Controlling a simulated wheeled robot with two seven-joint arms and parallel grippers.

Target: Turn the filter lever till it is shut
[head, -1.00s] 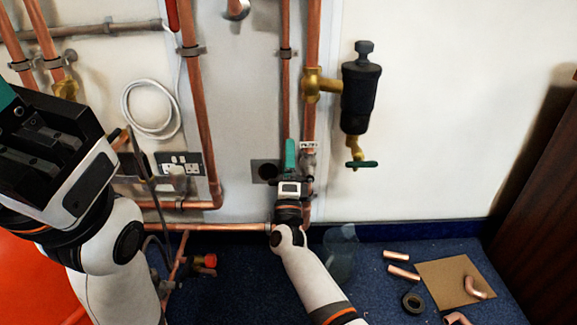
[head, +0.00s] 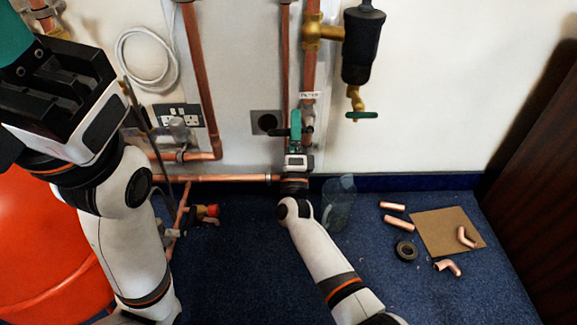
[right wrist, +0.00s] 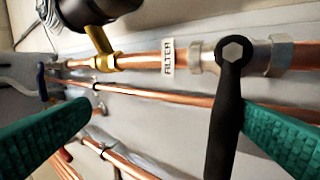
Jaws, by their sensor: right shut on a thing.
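The filter lever is a long dark handle (right wrist: 226,110) with a hex bolt at its pivot. In the right wrist view it stands across the copper pipe beside the FILTER label (right wrist: 168,57). My right gripper (head: 295,122) is at this pipe, just below the label. In the wrist view its teal fingers (right wrist: 168,108) lie either side of the lever; the lever is against or very near the right-hand finger, with a gap seen towards the other. In the head view the gripper mostly hides the lever. My left gripper (head: 18,42) is at the upper left, cut off by the frame, away from the lever.
A black filter body (head: 362,45) with a green-handled tap (head: 361,115) hangs right of the pipe. A socket (head: 180,117) and coiled white cable (head: 146,60) are on the left. Pipe offcuts, a tape roll (head: 405,250) and a board (head: 447,230) lie on the blue floor.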

